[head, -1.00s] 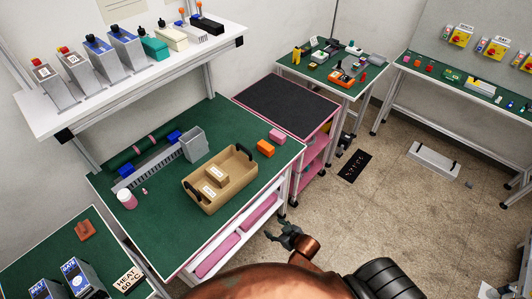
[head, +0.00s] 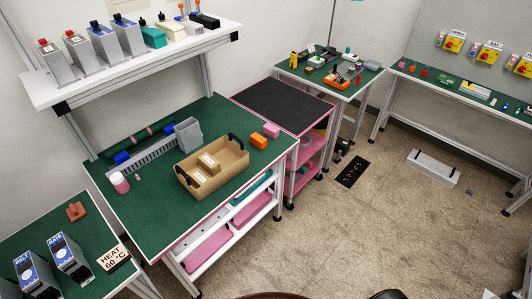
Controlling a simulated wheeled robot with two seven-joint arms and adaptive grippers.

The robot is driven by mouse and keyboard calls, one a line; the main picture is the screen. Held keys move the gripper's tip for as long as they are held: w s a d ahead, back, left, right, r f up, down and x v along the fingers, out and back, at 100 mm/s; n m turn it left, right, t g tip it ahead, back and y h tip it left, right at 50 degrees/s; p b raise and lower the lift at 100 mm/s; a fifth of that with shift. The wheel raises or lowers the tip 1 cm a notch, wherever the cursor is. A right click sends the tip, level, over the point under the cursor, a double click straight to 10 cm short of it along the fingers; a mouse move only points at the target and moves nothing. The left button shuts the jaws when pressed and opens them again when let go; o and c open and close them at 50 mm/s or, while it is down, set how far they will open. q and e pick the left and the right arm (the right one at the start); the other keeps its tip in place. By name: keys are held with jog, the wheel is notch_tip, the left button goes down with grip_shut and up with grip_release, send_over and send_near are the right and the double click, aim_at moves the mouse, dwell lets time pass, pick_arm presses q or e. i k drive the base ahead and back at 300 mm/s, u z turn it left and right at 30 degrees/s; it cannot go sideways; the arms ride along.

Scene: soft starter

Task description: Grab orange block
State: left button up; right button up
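The orange block (head: 259,141) lies on the green-topped table (head: 160,216), near its right edge. A pink block (head: 271,130) lies just behind it, to its right. The tan tray (head: 216,180) with dark handles stands to the left of the orange block, with a small gap between them. Neither of my grippers shows in the head view, and nothing is touching the orange block. Only slivers of my own body show at the bottom edge.
A grey bin (head: 188,135) and a slotted grey rail (head: 152,155) stand behind the tray. A white shelf (head: 150,65) with several devices overhangs the table's back. A pink cart (head: 283,104) with a black top adjoins the right side. Open floor lies front right.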

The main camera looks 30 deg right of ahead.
aim_at(258, 141)
jog(key=z, duration=0.7)
jog(key=i, duration=1.35)
jog(key=u, duration=0.85)
